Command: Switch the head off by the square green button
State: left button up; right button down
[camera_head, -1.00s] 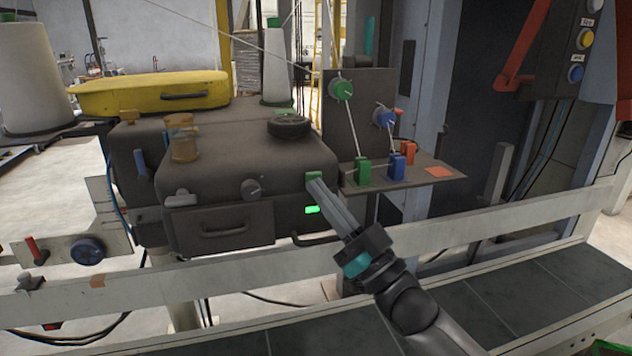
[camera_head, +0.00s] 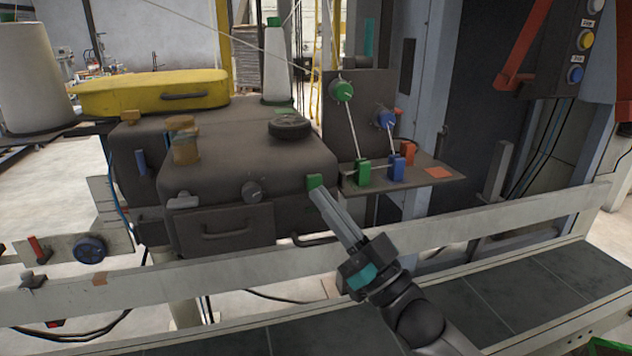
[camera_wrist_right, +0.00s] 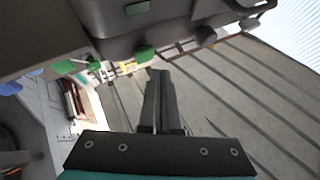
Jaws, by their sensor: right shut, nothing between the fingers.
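The square green button (camera_head: 315,181) sits at the right front corner of the dark sewing head (camera_head: 285,175). My right gripper (camera_head: 317,193) is shut and empty. Its fingertips are just below and in front of the button, with what looks like a small gap. No green light shows on the head's front below the button. My left gripper is not in view.
A pale rail (camera_head: 470,236) runs across in front of the head, under my right arm. Right of the button is a dark shelf (camera_head: 425,178) with green, blue and orange blocks.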

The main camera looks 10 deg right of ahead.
jog(key=shift+s+d+p, duration=0.1)
jog(key=shift+s+p, duration=1.35)
jog(key=shift+s, duration=1.45)
